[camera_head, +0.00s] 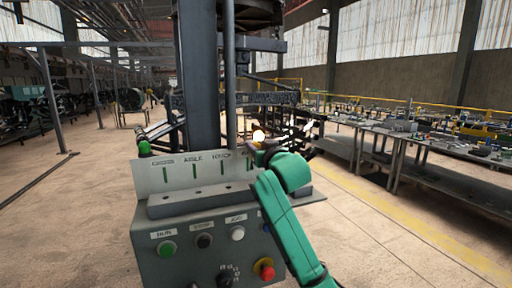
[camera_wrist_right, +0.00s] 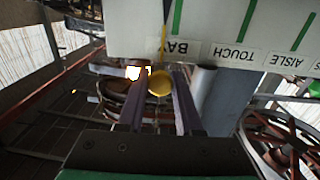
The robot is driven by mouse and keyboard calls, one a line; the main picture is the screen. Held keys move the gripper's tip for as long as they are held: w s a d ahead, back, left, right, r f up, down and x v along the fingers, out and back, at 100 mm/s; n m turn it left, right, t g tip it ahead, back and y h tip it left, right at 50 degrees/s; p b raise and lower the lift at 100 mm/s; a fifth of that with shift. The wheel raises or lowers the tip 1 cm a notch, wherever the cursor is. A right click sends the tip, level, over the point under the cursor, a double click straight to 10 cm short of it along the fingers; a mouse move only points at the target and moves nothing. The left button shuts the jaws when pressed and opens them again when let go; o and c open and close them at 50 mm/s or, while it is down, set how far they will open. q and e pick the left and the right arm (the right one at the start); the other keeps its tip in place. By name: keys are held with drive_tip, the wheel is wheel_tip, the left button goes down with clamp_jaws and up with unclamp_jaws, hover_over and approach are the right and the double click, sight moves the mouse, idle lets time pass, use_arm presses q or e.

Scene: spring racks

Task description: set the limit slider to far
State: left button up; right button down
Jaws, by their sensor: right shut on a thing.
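A grey control console (camera_head: 160,240) stands in front of me. Its upright white label plate (camera_head: 180,178) carries several labels with vertical marks; AISLE and TOUCH are readable. The label plate (camera_wrist_right: 210,25) shows upside down in the right wrist view, with BAY, TOUCH and AISLE. My right gripper (camera_wrist_right: 158,88) is shut on a round yellow knob (camera_wrist_right: 160,82), just past the plate's edge by the BAY label. In the head view my right gripper (camera_head: 262,150) is at the plate's right end and hides the last label. A green ball knob (camera_head: 144,147) tops the plate's left end. I cannot read a "far" mark.
The console front has a green button (camera_head: 167,248), a black one (camera_head: 204,241), a white one (camera_head: 237,233), a dark rotary knob (camera_head: 228,277) and a red stop button (camera_head: 264,268). A grey column (camera_head: 199,70) rises behind.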

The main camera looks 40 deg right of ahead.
drive_tip(key=shift+d, duration=0.1)
idle(0.4)
drive_tip(key=shift+s+d, duration=0.25)
drive_tip(key=shift+d, duration=0.4)
drive_tip(key=shift+s+d, duration=0.2)
drive_tip(key=shift+d, duration=0.4)
drive_tip(key=c, duration=0.6)
unclamp_jaws()
drive_tip(key=shift+d, duration=0.2)
drive_tip(key=shift+s+a, duration=0.1)
drive_tip(key=b+v, duration=0.6)
drive_tip(key=v, duration=0.8)
drive_tip(key=shift+s, duration=0.25)
